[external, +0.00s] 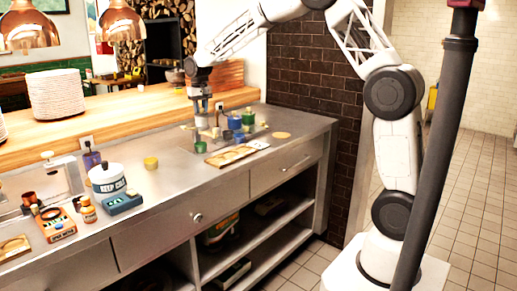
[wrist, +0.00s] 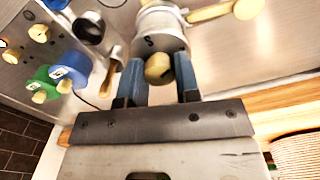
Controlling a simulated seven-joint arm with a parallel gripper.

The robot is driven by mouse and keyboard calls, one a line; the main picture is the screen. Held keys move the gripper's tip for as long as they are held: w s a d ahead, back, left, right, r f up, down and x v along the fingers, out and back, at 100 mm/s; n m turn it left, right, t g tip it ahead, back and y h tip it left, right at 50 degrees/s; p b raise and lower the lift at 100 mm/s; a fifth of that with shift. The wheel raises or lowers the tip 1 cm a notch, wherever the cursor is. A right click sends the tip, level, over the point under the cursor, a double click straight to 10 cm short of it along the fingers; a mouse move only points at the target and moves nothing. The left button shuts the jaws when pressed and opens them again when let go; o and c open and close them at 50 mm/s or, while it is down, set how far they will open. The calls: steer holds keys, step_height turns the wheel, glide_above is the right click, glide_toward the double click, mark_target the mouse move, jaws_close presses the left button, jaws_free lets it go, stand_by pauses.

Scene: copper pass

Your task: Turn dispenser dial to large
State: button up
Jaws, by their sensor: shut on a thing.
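The dispenser dial (wrist: 160,30) is a pale grey round body with a dark letter S on its near face, at the top middle of the wrist view. A brass-coloured knob (wrist: 158,68) sticks out from it. My gripper (wrist: 158,60) has its two blue fingers on either side of this knob and is shut on it. In the external view my gripper (external: 201,118) points down at the back of the metal counter, left of the blue and green pieces. The dial cannot be made out there, and other size marks are not readable.
Green (wrist: 40,80) and blue (wrist: 72,66) pieces with brass knobs stand close by on the left of the wrist view. A wooden board (external: 230,155) lies in front of my gripper on the counter (external: 165,195). A white pot (external: 107,179) stands further left.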

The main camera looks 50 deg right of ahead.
steer(key=m, duration=0.5)
steer(key=shift+m, duration=0.4)
steer(key=o, duration=0.9)
steer(key=shift+r, duration=0.1)
steer(key=shift+r, duration=3.8)
